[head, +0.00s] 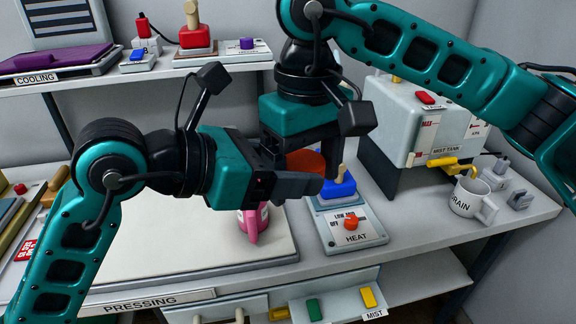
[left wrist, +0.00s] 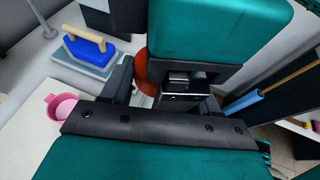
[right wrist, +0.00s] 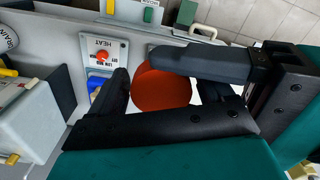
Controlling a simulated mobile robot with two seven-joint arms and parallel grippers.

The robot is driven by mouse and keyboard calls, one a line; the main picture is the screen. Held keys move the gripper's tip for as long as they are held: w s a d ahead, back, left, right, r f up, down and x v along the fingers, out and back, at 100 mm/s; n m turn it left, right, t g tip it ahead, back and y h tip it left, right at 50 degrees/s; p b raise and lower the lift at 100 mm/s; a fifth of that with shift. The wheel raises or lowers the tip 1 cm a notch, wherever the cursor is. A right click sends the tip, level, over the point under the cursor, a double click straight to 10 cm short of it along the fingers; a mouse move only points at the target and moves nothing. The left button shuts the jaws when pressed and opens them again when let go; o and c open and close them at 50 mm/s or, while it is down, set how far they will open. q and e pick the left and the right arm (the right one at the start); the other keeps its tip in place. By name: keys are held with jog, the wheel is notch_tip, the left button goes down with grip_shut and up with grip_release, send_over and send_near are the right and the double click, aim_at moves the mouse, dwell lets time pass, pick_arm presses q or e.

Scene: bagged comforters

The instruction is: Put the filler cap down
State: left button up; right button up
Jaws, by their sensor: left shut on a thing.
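The orange-red round filler cap (head: 305,160) is held above the worktop, between the pressing board and the heat panel. My left gripper (head: 318,187) is shut on it; in the left wrist view only an edge of the cap (left wrist: 141,72) shows past the fingers. My right gripper (head: 305,150) comes down from above at the same spot. In the right wrist view its fingers (right wrist: 160,97) stand apart, one on either side of the cap (right wrist: 160,85), and a left gripper finger crosses the cap's upper edge. Whether the right fingers touch the cap is unclear.
The mist tank (head: 400,110) stands right of the grippers, with a white drain mug (head: 472,199) beside it. A blue iron (head: 338,188) sits by the heat panel (head: 350,232). A pink container (head: 253,222) stands on the pressing board (head: 170,250), whose left part is clear.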

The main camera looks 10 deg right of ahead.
jog(key=shift+o, duration=0.7)
